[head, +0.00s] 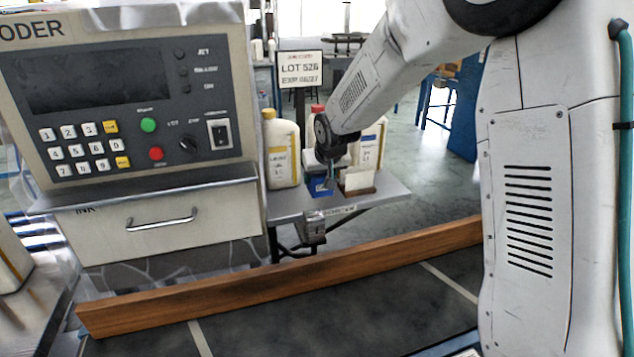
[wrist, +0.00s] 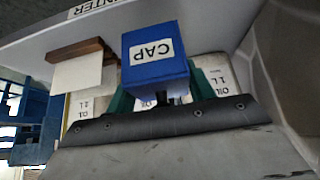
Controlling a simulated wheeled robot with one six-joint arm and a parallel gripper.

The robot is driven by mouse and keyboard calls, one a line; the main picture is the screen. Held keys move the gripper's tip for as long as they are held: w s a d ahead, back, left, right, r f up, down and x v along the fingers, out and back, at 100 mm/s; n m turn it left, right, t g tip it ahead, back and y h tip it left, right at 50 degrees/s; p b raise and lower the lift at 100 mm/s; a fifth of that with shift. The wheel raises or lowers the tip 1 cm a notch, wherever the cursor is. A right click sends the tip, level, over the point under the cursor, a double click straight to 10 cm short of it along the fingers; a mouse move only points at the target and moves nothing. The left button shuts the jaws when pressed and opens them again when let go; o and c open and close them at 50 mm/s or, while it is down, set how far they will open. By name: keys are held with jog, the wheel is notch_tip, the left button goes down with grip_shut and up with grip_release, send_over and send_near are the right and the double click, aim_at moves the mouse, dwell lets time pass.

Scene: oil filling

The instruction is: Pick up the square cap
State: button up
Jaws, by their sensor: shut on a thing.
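The blue block labelled CAP, which I take as the square cap (wrist: 158,72), is in the middle of the wrist view, its lettering upside down. It also shows in the head view (head: 319,187), at the shelf's front. My gripper (wrist: 160,98) is shut on it, with teal fingers beside its left and right sides. In the head view my gripper (head: 330,178) is small and partly hidden around the blue block. I cannot tell whether the block still touches the shelf.
Beside the block stands a white card on a brown base (head: 358,180). A yellow-capped bottle (head: 283,150) and other bottles stand on the grey shelf (head: 385,190). The coder machine (head: 130,105) is at left. A wooden rail (head: 280,280) runs along the dark belt (head: 320,315).

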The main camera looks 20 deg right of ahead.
jog(key=s+d, duration=0.2)
jog(key=s, duration=0.5)
jog(key=s+d+r, duration=0.1)
jog(key=s+d, duration=0.2)
jog(key=s, duration=0.3)
jog(key=shift+s+d+r, duration=0.15)
jog(key=shift+s+d, duration=0.2)
